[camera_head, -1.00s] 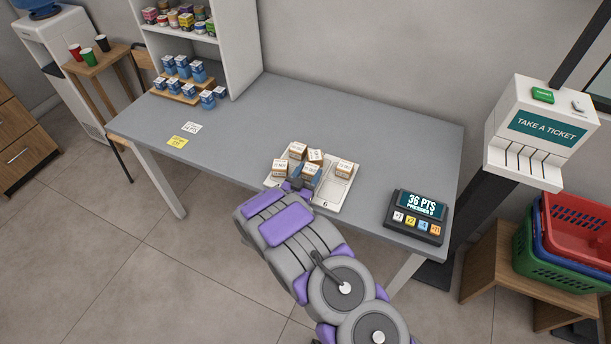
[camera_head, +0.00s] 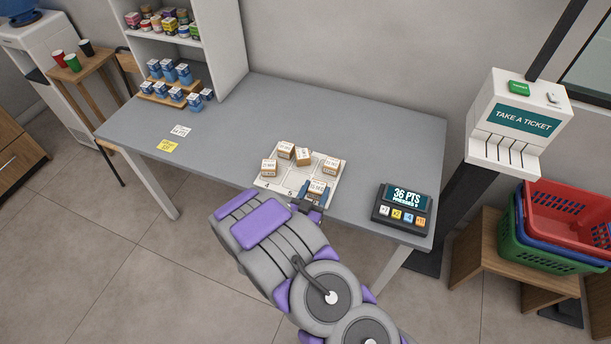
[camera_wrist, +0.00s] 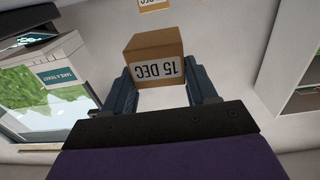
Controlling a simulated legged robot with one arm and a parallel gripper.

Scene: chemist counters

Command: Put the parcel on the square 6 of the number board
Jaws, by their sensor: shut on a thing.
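The white number board (camera_head: 339,178) lies at the desk's front edge, with the figures 4 and 5 showing along its near side. My gripper (camera_head: 308,194) is shut on a small brown parcel (camera_head: 317,187) with a white label, at the board's front right, where square 6 appears to be. The head view does not settle whether this parcel touches the board. In the wrist view the held parcel (camera_wrist: 152,58) sits between both fingers (camera_wrist: 166,88), its label reading 15 DEC upside down. The figure 6 is hidden.
Several other parcels stand on the board: back left (camera_head: 286,150), back middle (camera_head: 303,157), right (camera_head: 331,167) and front left (camera_head: 268,168). A points device (camera_head: 402,207) stands right of the board. Blue-and-white boxes (camera_head: 175,80) stand far left. The middle of the desk (camera_head: 230,135) is clear.

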